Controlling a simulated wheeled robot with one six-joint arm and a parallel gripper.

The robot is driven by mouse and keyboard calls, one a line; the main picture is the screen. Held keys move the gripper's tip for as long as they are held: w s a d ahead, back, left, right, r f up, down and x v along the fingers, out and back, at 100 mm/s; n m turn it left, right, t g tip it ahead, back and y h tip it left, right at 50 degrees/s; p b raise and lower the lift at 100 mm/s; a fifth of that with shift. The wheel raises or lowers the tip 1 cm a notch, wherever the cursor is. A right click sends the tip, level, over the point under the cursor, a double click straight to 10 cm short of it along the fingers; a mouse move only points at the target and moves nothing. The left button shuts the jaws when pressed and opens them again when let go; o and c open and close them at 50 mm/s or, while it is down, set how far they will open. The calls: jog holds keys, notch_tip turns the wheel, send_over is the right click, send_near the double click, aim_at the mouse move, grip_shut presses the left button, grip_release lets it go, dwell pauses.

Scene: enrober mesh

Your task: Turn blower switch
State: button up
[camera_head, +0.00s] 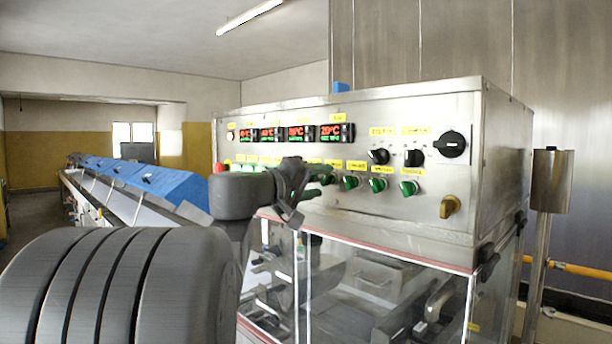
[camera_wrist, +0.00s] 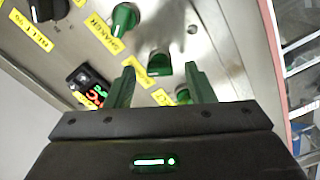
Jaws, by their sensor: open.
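A row of green rotary switches runs along the steel control panel (camera_head: 445,205), each with a small yellow label. Three show clearly right of my gripper in the head view: one nearest (camera_head: 350,182), one in the middle (camera_head: 377,184) and one at the right (camera_head: 409,187). My gripper (camera_head: 318,184) is open close to the panel. In the wrist view, a green switch (camera_wrist: 160,63) shows in the gap just beyond the two fingertips (camera_wrist: 160,72), apart from both. Another green switch (camera_wrist: 183,95) is partly hidden by a finger.
Red digital displays (camera_head: 337,132) are above. A clear guard (camera_head: 390,290) lies below the panel. A blue-covered conveyor (camera_head: 165,185) stretches away left.

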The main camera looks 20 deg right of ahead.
jog(key=shift+w+d, duration=0.25)
jog(key=shift+d, duration=0.4)
jog(key=c, duration=1)
